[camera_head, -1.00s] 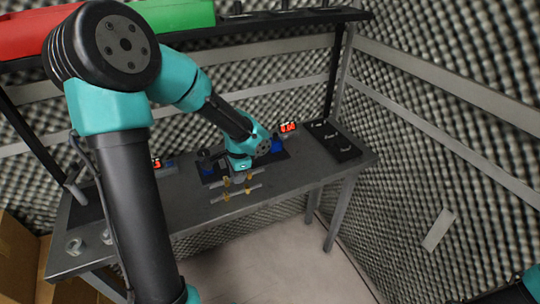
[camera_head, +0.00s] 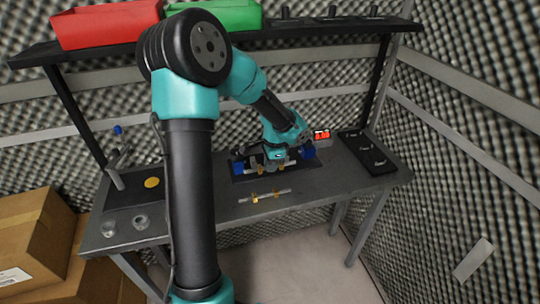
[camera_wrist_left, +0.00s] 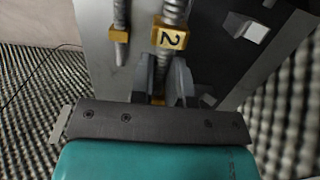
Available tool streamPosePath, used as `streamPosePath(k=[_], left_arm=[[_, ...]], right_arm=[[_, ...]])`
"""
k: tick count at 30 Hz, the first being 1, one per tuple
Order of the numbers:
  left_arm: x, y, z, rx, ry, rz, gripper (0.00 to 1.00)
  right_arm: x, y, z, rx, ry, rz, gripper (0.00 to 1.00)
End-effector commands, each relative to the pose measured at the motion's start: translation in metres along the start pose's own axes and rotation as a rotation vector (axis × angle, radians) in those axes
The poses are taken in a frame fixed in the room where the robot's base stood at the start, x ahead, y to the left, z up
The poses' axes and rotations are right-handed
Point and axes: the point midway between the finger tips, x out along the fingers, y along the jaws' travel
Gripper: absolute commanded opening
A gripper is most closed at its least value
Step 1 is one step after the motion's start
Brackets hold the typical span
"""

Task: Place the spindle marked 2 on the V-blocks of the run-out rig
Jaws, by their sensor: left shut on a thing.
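My left gripper (camera_head: 274,164) is shut on the spindle marked 2 (camera_head: 291,163) at the run-out rig. In the left wrist view the spindle's yellow collar with a black "2" (camera_wrist_left: 170,37) shows just beyond the fingers (camera_wrist_left: 163,82). The run-out rig (camera_head: 250,177) has a dark base, with a blue part (camera_head: 308,151) at its right end and another (camera_head: 237,167) at its left. The spindle lies roughly level along the rig; whether it touches the V-blocks is hidden by my gripper. My right gripper is out of view.
A second spindle (camera_head: 275,195) with yellow collars lies in front of the rig. A lit red display (camera_head: 321,135) and a black tray (camera_head: 367,152) stand to the right. Metal rings (camera_head: 140,222) lie at the bench's left. Red (camera_head: 105,24) and green (camera_head: 228,16) bins sit on the shelf above.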

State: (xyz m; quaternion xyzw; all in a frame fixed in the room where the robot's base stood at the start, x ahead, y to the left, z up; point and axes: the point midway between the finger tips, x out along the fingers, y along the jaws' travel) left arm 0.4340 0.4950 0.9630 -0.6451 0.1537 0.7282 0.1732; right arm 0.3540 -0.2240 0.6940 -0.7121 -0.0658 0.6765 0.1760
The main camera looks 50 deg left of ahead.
Motion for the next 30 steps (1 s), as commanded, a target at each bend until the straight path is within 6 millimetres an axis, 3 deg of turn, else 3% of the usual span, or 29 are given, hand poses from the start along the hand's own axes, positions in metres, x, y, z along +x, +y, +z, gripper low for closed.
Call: streamPosePath(k=[9, 13, 30], left_arm=[[0.005, -0.066, -0.018, -0.003, 0.0, -0.001, 0.0], [0.006, -0.086, -0.023, -0.002, 0.001, -0.001, 0.0], [0.007, -0.104, -0.028, 0.0, 0.001, -0.001, 0.0]], right_arm=[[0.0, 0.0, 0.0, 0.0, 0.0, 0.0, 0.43], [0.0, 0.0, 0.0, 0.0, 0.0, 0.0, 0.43], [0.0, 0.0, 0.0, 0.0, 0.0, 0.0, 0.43]])
